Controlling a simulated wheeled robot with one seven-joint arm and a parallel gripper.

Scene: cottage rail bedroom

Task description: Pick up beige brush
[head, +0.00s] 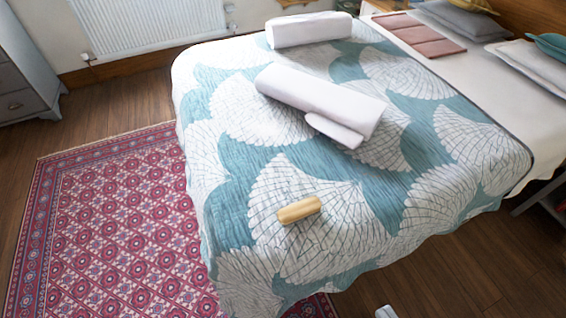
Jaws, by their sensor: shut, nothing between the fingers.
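The beige brush (299,210) lies on the patterned bedspread, near the bed's lower edge in the head view. It is a short, tan, rounded block lying at a slight tilt, with its right end higher in the picture. Nothing touches it except the bedspread, and no bristles can be made out. My gripper's fingers do not show. Only a small pale part, probably of my arm, shows at the bottom edge, right of centre and well apart from the brush.
The bed's teal and white bedspread (350,222) is clear around the brush. White rolled shapes (318,97) lie farther back on it, with another roll (308,30) beyond. A red patterned rug (115,225) covers the floor at left. A grey dresser (22,75) stands far left.

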